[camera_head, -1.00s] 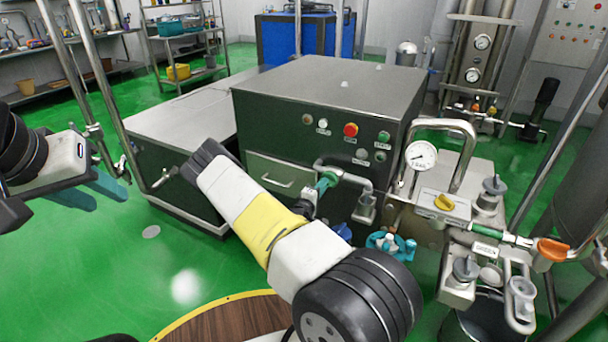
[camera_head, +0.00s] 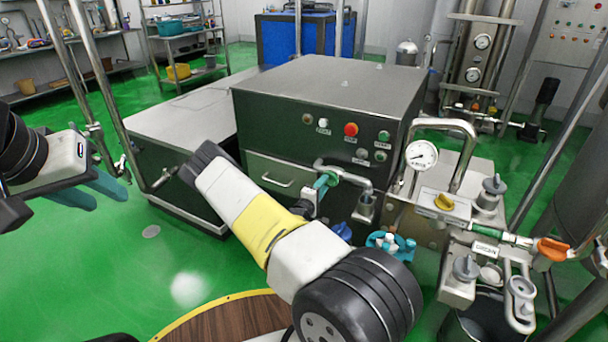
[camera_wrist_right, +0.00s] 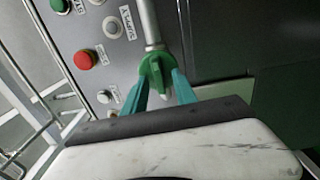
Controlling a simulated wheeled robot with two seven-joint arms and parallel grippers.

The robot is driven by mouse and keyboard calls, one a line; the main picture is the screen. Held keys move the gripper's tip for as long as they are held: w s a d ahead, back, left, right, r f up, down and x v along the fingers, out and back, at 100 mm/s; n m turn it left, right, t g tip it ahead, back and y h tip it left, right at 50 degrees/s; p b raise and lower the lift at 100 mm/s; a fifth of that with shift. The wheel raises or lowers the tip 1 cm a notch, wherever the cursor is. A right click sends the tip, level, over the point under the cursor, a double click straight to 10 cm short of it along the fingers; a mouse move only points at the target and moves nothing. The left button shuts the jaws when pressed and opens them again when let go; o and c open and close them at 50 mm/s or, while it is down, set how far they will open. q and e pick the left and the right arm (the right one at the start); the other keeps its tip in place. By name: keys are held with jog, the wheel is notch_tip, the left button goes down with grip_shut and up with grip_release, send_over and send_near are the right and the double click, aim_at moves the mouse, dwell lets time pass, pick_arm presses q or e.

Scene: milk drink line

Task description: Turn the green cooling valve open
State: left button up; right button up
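The green cooling valve (camera_head: 325,181) sits on a pipe at the front of the dark cabinet, right of the drawer handle. The right wrist view shows its green handle (camera_wrist_right: 155,77) at the end of a metal pipe. My right gripper (camera_wrist_right: 160,85) has one teal finger on each side of the handle, close to it; whether both fingers press on it is unclear. In the head view my right wrist hides most of that gripper. My left gripper (camera_head: 95,190) is open and empty, above the green floor at the left.
The cabinet front carries a red button (camera_head: 351,130) and several small buttons. A blue-teal handwheel (camera_head: 390,244) sits below.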

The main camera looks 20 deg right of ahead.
jog(key=v, duration=0.7)
jog(key=shift+s+a, duration=0.25)
dwell(0.3)
